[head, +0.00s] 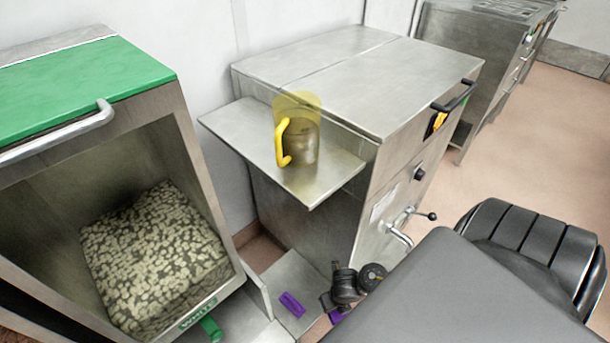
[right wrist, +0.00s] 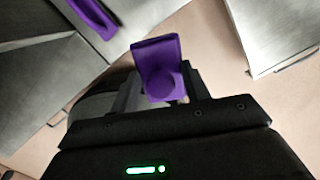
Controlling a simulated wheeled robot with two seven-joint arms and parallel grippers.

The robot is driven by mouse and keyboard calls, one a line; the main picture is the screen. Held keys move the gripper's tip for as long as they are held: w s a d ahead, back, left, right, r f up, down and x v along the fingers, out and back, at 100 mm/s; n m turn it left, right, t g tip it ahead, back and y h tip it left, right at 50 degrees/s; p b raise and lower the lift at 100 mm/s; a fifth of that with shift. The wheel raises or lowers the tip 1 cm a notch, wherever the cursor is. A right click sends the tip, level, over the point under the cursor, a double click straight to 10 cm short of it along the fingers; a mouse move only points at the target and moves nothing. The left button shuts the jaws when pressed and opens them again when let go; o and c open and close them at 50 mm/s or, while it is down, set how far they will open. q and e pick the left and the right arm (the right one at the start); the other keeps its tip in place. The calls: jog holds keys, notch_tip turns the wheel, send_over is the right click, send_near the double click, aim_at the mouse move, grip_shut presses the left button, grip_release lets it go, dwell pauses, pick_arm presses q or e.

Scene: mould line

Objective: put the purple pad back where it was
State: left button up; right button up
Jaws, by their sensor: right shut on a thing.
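A purple pad (right wrist: 160,68) is held between the fingers of my right gripper (right wrist: 158,90), which is shut on it. In the head view this pad (head: 336,317) shows only as a small purple patch beside the black wrist, at the bottom centre. A second purple piece (head: 291,304) lies on a low grey plate (head: 290,275) to the left of my right gripper. It also shows in the right wrist view (right wrist: 92,16) at the top left, apart from the held pad. My left gripper is in neither view.
A steel cabinet (head: 330,75) has a side shelf (head: 245,130) bearing a yellow-handled pot (head: 303,145). Levers (head: 410,222) stick out from its front. At left, a green-topped bin (head: 85,85) holds pale lumps (head: 155,255). Open floor (head: 535,130) lies at right.

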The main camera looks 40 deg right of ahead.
jog(key=w+d+f+b, duration=0.1)
jog(key=w+f+b, duration=0.1)
jog(key=w+f, duration=0.1)
jog(key=w+d+f+b, duration=0.1)
jog(key=w+f+b, duration=0.1)
jog(key=w, duration=0.3)
jog(key=w+d+f+b, duration=0.1)
jog(key=w+f+b, duration=0.1)
jog(key=w+f, duration=0.2)
jog(key=shift+w+f, duration=0.15)
jog(key=shift+w, duration=0.3)
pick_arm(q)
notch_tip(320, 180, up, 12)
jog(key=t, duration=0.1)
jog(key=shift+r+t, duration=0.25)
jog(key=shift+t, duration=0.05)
pick_arm(e)
jog(key=shift+w+f, duration=0.15)
jog(key=shift+w, duration=0.05)
notch_tip(320, 180, down, 3)
jog(key=shift+w+d+f+b, duration=0.1)
jog(key=shift+w+f+b, duration=0.05)
jog(key=shift+b, duration=0.7)
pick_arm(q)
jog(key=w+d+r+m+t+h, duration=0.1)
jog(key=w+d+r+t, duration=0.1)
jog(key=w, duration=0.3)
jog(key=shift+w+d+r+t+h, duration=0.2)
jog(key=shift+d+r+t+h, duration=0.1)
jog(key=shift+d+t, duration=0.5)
